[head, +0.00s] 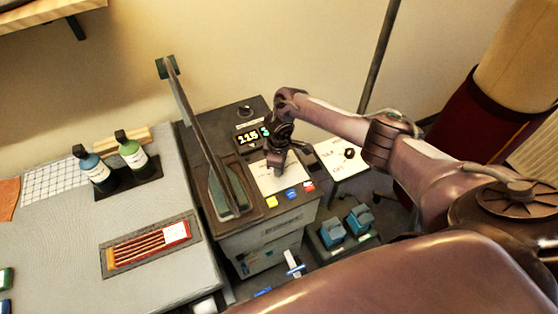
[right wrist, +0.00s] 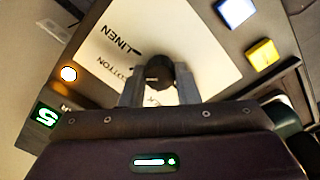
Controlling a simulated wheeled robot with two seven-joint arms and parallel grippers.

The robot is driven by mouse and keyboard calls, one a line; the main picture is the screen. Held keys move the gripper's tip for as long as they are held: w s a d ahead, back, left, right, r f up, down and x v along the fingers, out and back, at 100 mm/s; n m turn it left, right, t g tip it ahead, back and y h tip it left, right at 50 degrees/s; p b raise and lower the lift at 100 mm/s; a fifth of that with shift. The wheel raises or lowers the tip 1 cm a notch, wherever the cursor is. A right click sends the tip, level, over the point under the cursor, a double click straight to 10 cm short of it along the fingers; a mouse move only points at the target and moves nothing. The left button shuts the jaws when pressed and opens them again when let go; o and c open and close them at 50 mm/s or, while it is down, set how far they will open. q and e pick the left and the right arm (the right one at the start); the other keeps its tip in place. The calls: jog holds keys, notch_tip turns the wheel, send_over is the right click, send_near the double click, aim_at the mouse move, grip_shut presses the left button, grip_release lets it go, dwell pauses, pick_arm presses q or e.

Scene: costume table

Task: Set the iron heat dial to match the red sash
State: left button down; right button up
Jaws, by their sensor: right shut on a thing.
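The heat dial (right wrist: 160,72) is a black knob on a white plate (right wrist: 195,38), which reads LINEN and COTTON; other lettering is partly hidden. My right gripper (right wrist: 158,85) is shut on the knob, with a finger on each side. In the head view my right gripper (head: 276,165) covers the dial above the plate (head: 268,182). A lit display (head: 252,137) behind it seems to read 115. The green-grey iron (head: 224,190) stands left of the plate. Red material (head: 458,125) around a tan cylinder stands at the right; I cannot tell if it is the sash. My left gripper is not in view.
Yellow (head: 271,202), blue (head: 291,194) and red (head: 309,187) blocks line the station's front edge. A white card (head: 335,166) with a black knob lies right of the gripper. Two bottles (head: 133,155) and a pencil tray (head: 108,259) occupy the left table.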

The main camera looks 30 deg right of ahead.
jog(key=m+p, duration=0.1)
jog(key=m, duration=0.1)
jog(key=shift+r+m, duration=0.15)
jog(key=shift+m, duration=0.25)
jog(key=shift+w+m+p, duration=0.15)
jog(key=shift+m+p, duration=0.2)
jog(key=shift+m, duration=1.25)
jog(key=o, duration=0.9)
jog(key=shift+c, duration=0.2)
jog(key=shift+o, duration=0.5)
notch_tip(320, 180, up, 8)
jog(key=shift+f, duration=0.15)
